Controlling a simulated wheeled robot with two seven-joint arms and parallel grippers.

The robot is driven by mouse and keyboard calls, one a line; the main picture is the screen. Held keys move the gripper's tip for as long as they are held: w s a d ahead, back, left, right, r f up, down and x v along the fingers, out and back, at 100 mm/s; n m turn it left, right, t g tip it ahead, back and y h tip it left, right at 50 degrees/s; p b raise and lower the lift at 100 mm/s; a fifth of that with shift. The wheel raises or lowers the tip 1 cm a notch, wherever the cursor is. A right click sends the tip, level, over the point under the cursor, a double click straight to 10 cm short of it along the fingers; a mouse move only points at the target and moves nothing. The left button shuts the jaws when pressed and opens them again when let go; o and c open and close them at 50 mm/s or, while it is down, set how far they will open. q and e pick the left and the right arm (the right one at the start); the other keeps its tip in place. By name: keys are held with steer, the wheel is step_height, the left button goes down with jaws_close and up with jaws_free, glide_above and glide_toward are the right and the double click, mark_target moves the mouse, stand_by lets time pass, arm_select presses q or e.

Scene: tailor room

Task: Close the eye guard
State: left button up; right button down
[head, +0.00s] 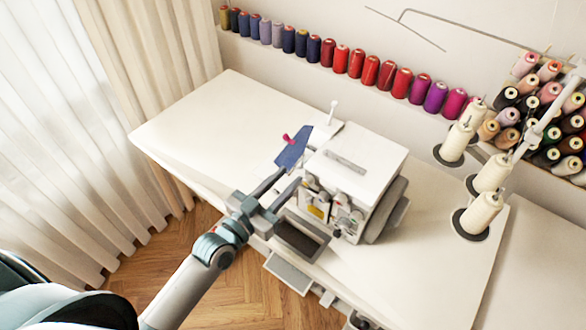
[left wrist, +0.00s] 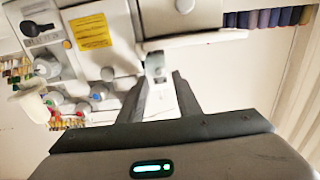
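The white sewing machine (head: 355,165) stands on the white table, its front towards my left arm. My left gripper (head: 288,180) is at its left front side, near the needle area. In the left wrist view its two dark fingers (left wrist: 166,82) are apart with nothing clearly held between them. A pale grey strip (left wrist: 205,38), which may be the eye guard, juts out to the right just beyond the fingertips. Whether they touch it I cannot tell. In the head view I cannot make out the guard. My right gripper is not in view.
A blue cloth piece (head: 294,150) with a pink item lies left of the machine. Cream thread cones (head: 482,212) stand to the right. Coloured spools (head: 340,60) line the wall. The table's left part (head: 215,120) is clear. A curtain (head: 70,130) hangs at left.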

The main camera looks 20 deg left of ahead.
mark_target(298, 167)
arm_select(q)
steer(key=shift+x, duration=1.1)
steer(key=shift+w+d+p, duration=0.15)
steer(key=shift+w+p, duration=0.15)
steer(key=shift+w, duration=0.2)
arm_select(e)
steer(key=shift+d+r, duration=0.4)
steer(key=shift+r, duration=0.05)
arm_select(q)
steer(key=shift+c, duration=0.4)
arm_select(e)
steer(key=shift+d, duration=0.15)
arm_select(q)
jaws_close()
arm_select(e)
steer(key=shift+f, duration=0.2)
